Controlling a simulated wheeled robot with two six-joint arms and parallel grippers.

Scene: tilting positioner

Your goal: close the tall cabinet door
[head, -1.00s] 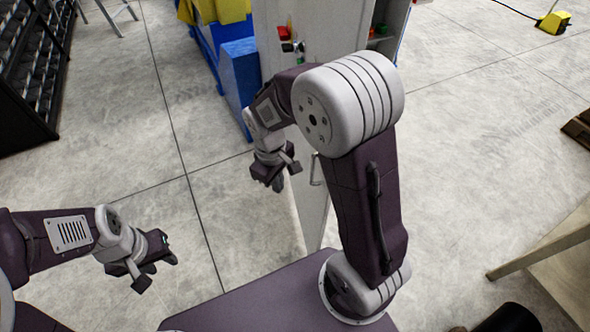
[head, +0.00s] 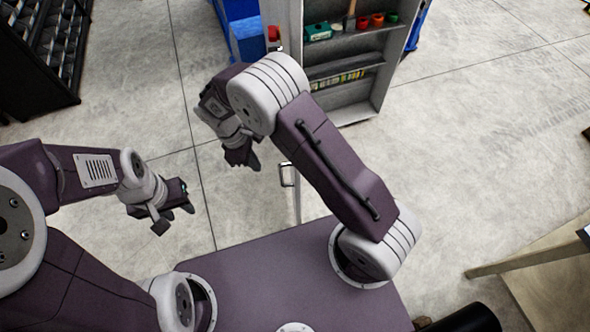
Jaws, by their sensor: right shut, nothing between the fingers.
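The tall grey cabinet (head: 358,104) stands open at the top middle of the head view, with its shelves showing.
The cabinet shelves hold a teal box (head: 318,32) and red cups (head: 370,20). Blue bins (head: 246,40) stand left of the cabinet. A black rack (head: 40,60) is at the far left. A wooden table (head: 545,265) is at lower right.

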